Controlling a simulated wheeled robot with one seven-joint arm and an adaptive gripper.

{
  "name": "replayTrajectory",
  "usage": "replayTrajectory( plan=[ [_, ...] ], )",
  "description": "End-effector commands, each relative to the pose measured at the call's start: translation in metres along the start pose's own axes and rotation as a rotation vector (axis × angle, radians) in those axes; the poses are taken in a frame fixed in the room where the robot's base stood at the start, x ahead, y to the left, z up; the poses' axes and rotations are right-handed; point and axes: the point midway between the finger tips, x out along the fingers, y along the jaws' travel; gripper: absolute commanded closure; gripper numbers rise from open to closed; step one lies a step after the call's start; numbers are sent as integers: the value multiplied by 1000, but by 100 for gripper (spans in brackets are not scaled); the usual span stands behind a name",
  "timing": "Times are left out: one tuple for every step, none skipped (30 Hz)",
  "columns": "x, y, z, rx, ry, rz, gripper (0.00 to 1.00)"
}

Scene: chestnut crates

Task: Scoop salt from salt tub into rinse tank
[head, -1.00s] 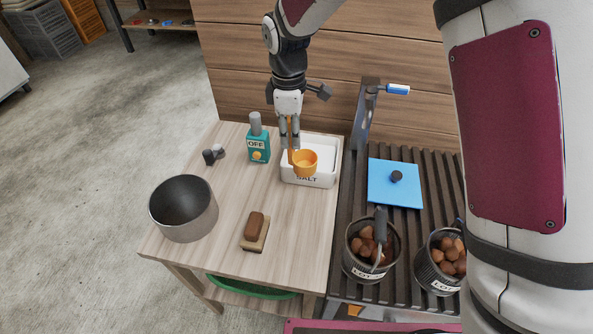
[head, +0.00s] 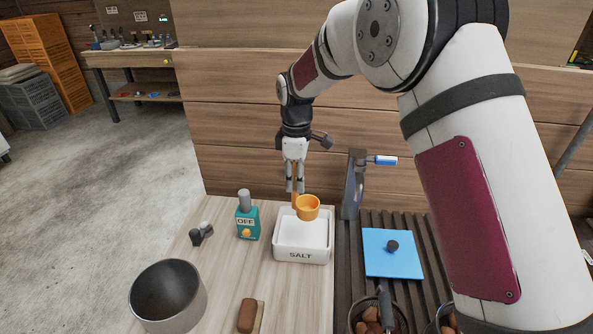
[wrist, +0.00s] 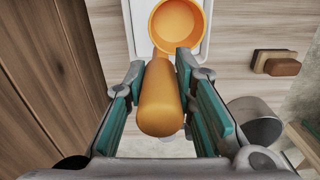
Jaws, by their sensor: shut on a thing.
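My gripper (head: 294,184) is shut on the handle of an orange scoop (head: 307,207). It holds the scoop above the back part of the white salt tub (head: 301,254), which is labelled SALT and has white salt inside. In the wrist view the scoop (wrist: 178,24) has its cup over the tub (wrist: 140,12), and the cup's inside shows plain orange with no clear salt in it. A dark grey metal pot (head: 168,297) stands at the front left of the table; I cannot tell whether it is the rinse tank.
A teal box marked OFF (head: 247,222) and a small dark knobbed object (head: 201,233) stand left of the tub. A brown brush (head: 247,315) lies in front. A blue lid (head: 391,252), a tap (head: 354,183) and baskets of chestnuts (head: 373,320) are to the right.

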Motion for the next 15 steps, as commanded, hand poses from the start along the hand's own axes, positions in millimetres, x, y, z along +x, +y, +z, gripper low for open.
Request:
replayTrajectory(
  plan=[
    [6,0,0,0,-1,0,100],
    [9,0,0,0,-1,-1,100],
    [13,0,0,0,-1,-1,100],
    [16,0,0,0,-1,0,100],
    [20,0,0,0,-1,0,100],
    [24,0,0,0,-1,-1,100],
    [28,-1,0,0,-1,-1,100],
    [31,-1,0,0,-1,-1,100],
    [35,0,0,0,0,0,100],
    [39,0,0,0,0,0,100],
    [42,0,0,0,0,-1,100],
    [47,1,0,0,0,-1,100],
    [50,1,0,0,0,0,100],
    [54,1,0,1,0,0,100],
    [58,1,0,1,0,-1,100]
  ],
)
